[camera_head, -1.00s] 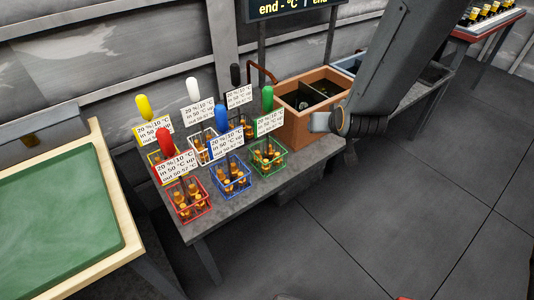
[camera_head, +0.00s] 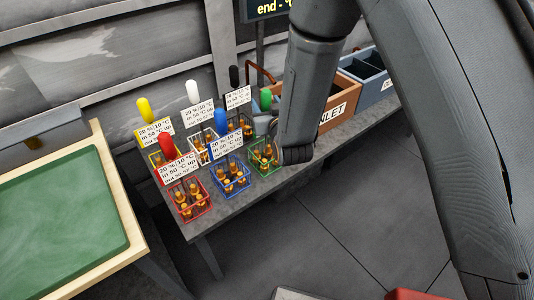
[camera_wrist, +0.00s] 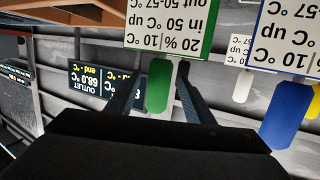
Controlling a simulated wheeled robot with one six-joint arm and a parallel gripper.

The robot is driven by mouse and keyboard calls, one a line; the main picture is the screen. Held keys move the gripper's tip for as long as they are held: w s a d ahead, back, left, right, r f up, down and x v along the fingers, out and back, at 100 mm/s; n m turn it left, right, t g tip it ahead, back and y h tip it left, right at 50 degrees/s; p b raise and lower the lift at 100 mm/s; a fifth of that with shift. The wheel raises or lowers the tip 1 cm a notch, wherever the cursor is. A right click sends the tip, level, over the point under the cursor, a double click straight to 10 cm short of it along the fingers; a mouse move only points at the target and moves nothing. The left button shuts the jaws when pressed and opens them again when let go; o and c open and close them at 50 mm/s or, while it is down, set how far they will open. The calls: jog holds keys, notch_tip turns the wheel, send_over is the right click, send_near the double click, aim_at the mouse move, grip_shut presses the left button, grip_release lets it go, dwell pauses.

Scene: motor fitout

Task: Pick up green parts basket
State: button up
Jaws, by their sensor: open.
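The green parts basket (camera_head: 264,158) is a small wire crate with brown bottles, at the right front of the group on the grey table. Its green handle (camera_head: 266,98) stands above it; my arm hides its label in the head view. My gripper (camera_wrist: 158,78) is open, its two dark fingers on either side of the green handle in the upside-down wrist view. I cannot tell whether a finger touches it. The basket's green-edged label (camera_wrist: 165,25) also shows there. In the head view the gripper is mostly hidden behind my arm.
The blue basket (camera_head: 231,176) stands close on the left, with red (camera_head: 188,198), yellow, white and black-handled baskets around. A brown INLET box (camera_head: 338,106) and a blue-grey box (camera_head: 376,80) stand to the right. A green-topped table (camera_head: 60,220) is at left.

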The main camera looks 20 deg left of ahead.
jog(key=shift+p+x, duration=0.85)
jog(key=shift+x, duration=1.5)
jog(key=shift+d+r, duration=0.1)
grip_shut()
jog(key=shift+w+r, duration=0.1)
